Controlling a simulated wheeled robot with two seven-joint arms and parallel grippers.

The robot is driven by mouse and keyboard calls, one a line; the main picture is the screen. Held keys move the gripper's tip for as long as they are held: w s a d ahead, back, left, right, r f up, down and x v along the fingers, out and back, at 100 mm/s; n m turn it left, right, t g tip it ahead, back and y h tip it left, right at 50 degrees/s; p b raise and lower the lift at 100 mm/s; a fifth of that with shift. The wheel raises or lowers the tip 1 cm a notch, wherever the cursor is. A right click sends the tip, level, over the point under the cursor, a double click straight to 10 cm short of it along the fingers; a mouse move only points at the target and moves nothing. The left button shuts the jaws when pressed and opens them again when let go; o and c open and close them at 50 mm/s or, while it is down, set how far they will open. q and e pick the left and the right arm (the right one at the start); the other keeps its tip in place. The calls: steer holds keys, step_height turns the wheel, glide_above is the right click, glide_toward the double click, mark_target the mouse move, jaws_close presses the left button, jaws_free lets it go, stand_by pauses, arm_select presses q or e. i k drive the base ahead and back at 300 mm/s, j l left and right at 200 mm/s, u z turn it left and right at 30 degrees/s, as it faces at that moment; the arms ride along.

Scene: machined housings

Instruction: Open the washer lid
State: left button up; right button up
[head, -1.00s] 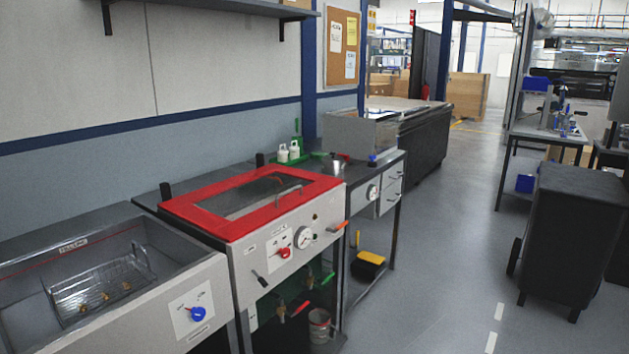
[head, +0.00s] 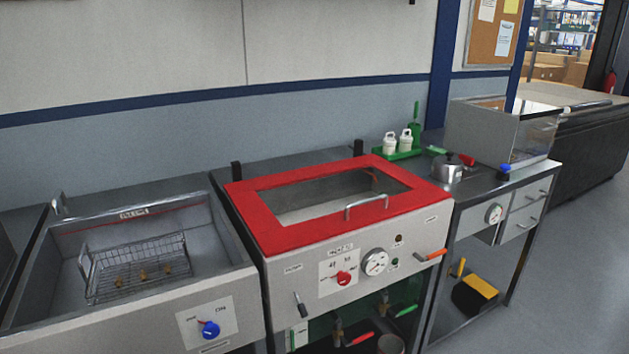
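The washer in the middle of the head view has a red-framed lid (head: 300,232) with a clear window, lying flat and closed on its top. A metal handle (head: 366,205) stands on the lid's front right part. The washer's front panel (head: 325,285) carries a red knob (head: 343,278), a round gauge (head: 375,262), a black lever and an orange-handled lever at the right. Neither of my grippers is in view.
Left of the washer is an open sink (head: 215,255) with a wire basket (head: 138,268) holding small brass parts. Right of it, a bench carries a metal pot (head: 447,170), a green tray with white bottles (head: 397,146) and a clear-fronted box (head: 505,138). Grey floor is clear at lower right.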

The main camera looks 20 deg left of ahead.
mark_target(273, 238)
steer(key=i+l+u, duration=0.5)
steer(key=l+u, duration=0.2)
steer(key=i+l+u, duration=0.15)
steer(key=l+u, duration=0.2)
